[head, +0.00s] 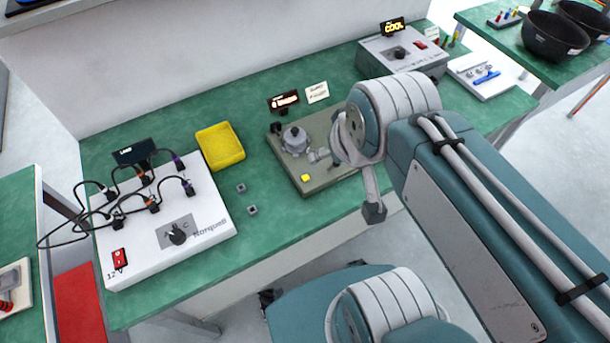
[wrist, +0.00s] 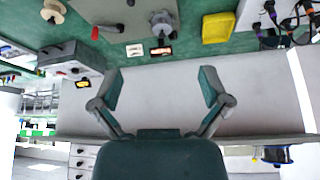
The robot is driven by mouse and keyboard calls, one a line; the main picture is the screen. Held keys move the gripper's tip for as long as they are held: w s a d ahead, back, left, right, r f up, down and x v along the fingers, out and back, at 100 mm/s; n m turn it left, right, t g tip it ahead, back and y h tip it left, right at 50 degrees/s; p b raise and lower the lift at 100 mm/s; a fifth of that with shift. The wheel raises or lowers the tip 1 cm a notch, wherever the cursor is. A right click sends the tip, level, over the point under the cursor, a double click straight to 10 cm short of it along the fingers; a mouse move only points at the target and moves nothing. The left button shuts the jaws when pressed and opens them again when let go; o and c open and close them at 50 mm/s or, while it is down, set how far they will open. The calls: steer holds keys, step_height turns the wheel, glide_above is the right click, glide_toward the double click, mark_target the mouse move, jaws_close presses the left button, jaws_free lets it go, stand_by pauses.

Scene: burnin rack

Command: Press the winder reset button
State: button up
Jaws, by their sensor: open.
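The winder is an olive base plate (head: 322,183) on the green bench in the head view, with a round grey housing (head: 295,140) on it. A small yellow button (head: 305,177) sits near the plate's front left corner. My arm covers the plate's right part. In the wrist view, which is upside down, the winder housing (wrist: 162,22) shows at the top; I cannot make out the yellow button there. My gripper (wrist: 160,82) is open and empty, its two fingers wide apart, not touching anything visible. In the head view it is mostly hidden by my arm.
A yellow tray (head: 221,147) and a white cabled box (head: 190,238) stand left of the winder. Two small grey cubes lie between. A grey box with a "COOL" display (head: 402,56) stands to the right. A small dark display (head: 283,101) stands behind the winder. A wall backs the bench.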

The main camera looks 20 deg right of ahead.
jaws_close()
stand_by(1.1)
